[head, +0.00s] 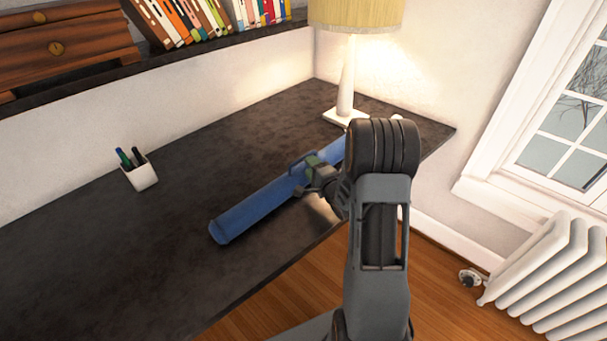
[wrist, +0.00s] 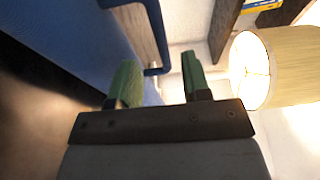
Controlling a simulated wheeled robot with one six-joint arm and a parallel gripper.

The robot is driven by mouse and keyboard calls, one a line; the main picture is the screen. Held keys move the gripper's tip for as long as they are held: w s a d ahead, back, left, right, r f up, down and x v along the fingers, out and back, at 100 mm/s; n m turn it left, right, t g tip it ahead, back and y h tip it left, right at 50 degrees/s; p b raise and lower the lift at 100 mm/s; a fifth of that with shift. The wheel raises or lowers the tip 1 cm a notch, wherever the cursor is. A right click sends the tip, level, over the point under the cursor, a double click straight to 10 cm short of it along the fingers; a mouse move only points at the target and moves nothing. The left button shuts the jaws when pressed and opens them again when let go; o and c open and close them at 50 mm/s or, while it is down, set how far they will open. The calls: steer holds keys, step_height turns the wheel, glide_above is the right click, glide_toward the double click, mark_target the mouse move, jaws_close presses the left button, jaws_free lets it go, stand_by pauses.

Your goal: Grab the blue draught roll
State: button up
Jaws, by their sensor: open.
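The blue draught roll (head: 258,208) is a long blue cylinder lying along the dark desk, near its front edge. A blue loop handle (head: 297,163) stands out from its middle. My gripper (head: 312,167) is at this handle, and my arm hides part of the roll's far end. In the wrist view the roll (wrist: 60,35) fills the upper left. The handle (wrist: 158,71) shows between the two green fingertips of my gripper (wrist: 160,76), with clear gaps. The fingers are open and hold nothing. I cannot tell how deep the handle sits between them.
A lamp (head: 346,85) stands at the desk's far end. A white pen cup (head: 142,176) is at the back left of the desk (head: 100,250). A shelf above holds books (head: 190,18) and a wooden drawer box (head: 65,45). A white radiator (head: 555,275) stands at the right.

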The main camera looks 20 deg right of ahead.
mark_target(303, 157)
steer(key=shift+w+a+r+p, duration=0.1)
steer(key=shift+w+a+p, duration=0.1)
steer(key=shift+w, duration=0.7)
steer(key=shift+w+a+f+p, duration=0.1)
steer(key=shift+w+p, duration=0.05)
steer(key=shift+w, duration=0.75)
steer(key=shift+w+a+r+p, duration=0.1)
steer(key=shift+w+a+p, duration=0.1)
steer(key=shift+w, duration=0.7)
steer(key=shift+d, duration=0.1)
steer(key=shift+c, duration=0.2)
jaws_close()
steer(key=shift+r, duration=0.1)
